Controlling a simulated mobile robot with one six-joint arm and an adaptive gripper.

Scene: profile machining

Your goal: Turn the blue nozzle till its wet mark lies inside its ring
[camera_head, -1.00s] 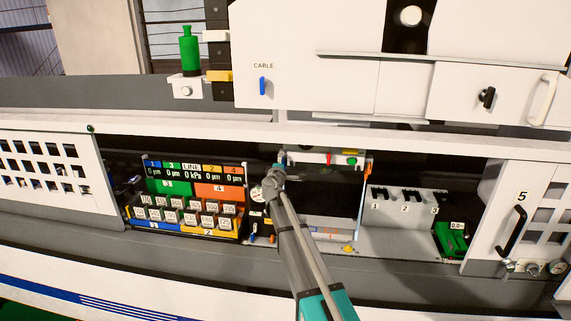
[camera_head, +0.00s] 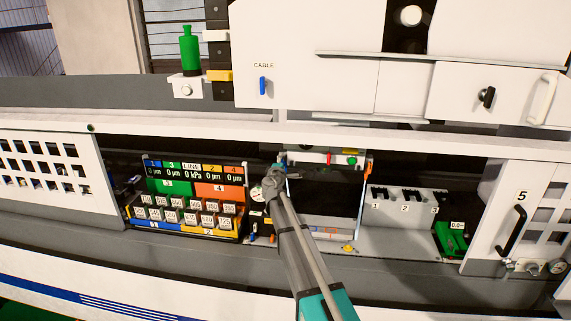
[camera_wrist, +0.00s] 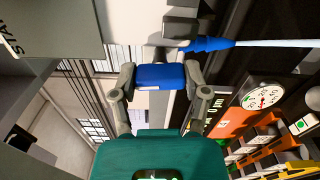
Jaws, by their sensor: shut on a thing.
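The blue nozzle (camera_wrist: 206,44) shows in the wrist view, with a tapered tip and a pale blue jet pointing right. My gripper (camera_wrist: 160,77) is shut on a blue block (camera_wrist: 160,72), which looks like the nozzle's grip; the joint between block and tip is partly hidden. In the head view my gripper (camera_head: 273,180) is at the left edge of the open bay and hides most of the nozzle. A small orange outline (camera_head: 330,232) lies on the pale bay floor; I cannot tell whether it is the ring or where the wet mark lies.
A round gauge (camera_head: 256,194) and a panel of numbered displays (camera_head: 195,172) stand close left of my gripper. A grey numbered rack (camera_head: 400,220) is at the right. The white upper housing (camera_head: 330,85) overhangs the bay. The bay's middle looks open.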

